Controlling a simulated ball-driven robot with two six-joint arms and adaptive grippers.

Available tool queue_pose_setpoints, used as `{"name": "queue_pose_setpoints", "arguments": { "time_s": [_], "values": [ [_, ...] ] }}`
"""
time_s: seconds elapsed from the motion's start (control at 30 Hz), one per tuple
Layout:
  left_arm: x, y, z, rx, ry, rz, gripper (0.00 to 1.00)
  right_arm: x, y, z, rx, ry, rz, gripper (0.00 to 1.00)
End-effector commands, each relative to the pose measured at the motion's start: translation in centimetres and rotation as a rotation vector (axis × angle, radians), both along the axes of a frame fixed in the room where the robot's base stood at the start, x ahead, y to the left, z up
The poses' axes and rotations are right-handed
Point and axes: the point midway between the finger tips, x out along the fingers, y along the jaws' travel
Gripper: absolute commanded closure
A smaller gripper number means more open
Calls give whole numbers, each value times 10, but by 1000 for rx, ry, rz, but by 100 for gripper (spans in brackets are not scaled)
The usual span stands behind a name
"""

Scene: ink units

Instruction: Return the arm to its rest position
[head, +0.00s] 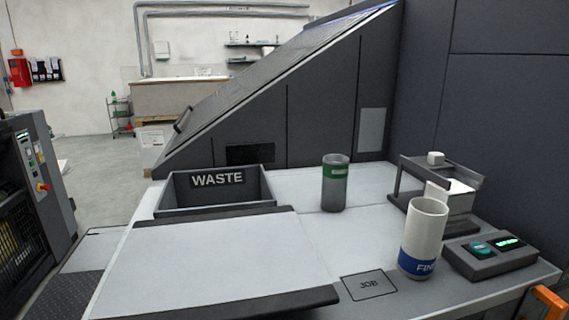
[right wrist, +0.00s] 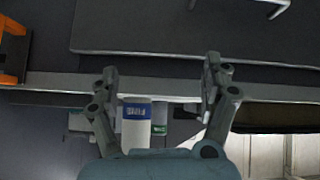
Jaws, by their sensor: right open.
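My right gripper (right wrist: 161,66) shows in the right wrist view with its two fingers spread wide and nothing between the tips. Beyond and between the fingers, a white cylinder with a blue band (right wrist: 137,128) shows partly, apart from the fingers, with a green-banded grey cylinder (right wrist: 159,120) beside it. In the head view neither gripper nor arm shows clearly. There the white cylinder (head: 425,230) stands upright at the right of the worktop, and the grey one (head: 335,185) stands upright farther back.
A dark WASTE bin (head: 165,198) sits at the worktop's left. A flat grey panel (head: 210,255) lies in front. A control box (head: 490,257), a dark stand (head: 410,180) and an orange bar (head: 549,303) are at the right.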

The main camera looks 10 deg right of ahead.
Motion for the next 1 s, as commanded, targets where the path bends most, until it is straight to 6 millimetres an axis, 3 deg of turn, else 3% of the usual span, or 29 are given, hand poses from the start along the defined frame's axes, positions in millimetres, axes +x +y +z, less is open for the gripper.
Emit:
{"name": "queue_pose_setpoints", "arguments": {
  "time_s": [0.47,0.77,0.87,1.0],
  "values": [
    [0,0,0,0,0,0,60,-90,6,11,-71,447,-123,19],
    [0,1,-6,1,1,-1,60,-76,-4,-92,-73,489,-130,19],
    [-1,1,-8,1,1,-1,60,-77,-8,-132,-73,506,-134,19],
    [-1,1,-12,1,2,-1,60,-88,-14,-203,-72,535,-141,19]
  ]
}}
